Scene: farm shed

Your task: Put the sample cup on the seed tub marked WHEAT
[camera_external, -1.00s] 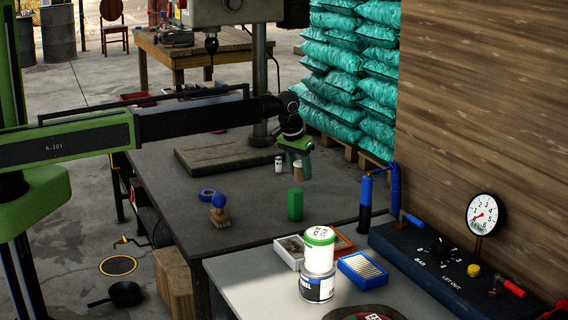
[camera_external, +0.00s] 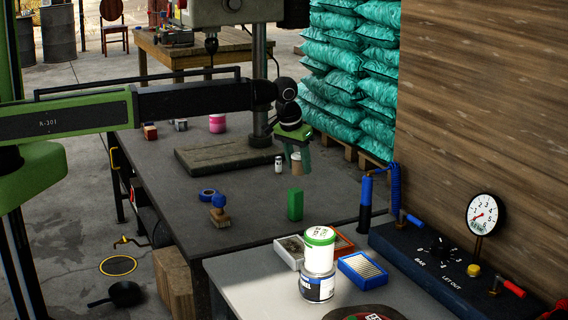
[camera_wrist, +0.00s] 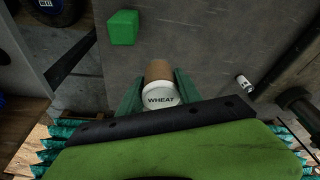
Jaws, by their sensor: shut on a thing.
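My gripper (camera_external: 297,160) is shut on a small brown container with a white round lid marked WHEAT (camera_wrist: 160,97), which lies between its green fingers (camera_wrist: 158,92) in the wrist view. In the external view the container (camera_external: 296,163) shows as a tan shape, partly hidden by the fingers, over the far right of the dark bench. I cannot tell for sure whether this is the sample cup or a tub. No other WHEAT label is readable. A white tub with a green lid (camera_external: 319,237) stands on a tin (camera_external: 317,287) on the near grey table.
A small white bottle (camera_external: 278,164) is close to my gripper. The drill press post (camera_external: 260,80) rises behind. Shallow trays (camera_external: 362,270) and a gauge panel (camera_external: 440,265) are nearby.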

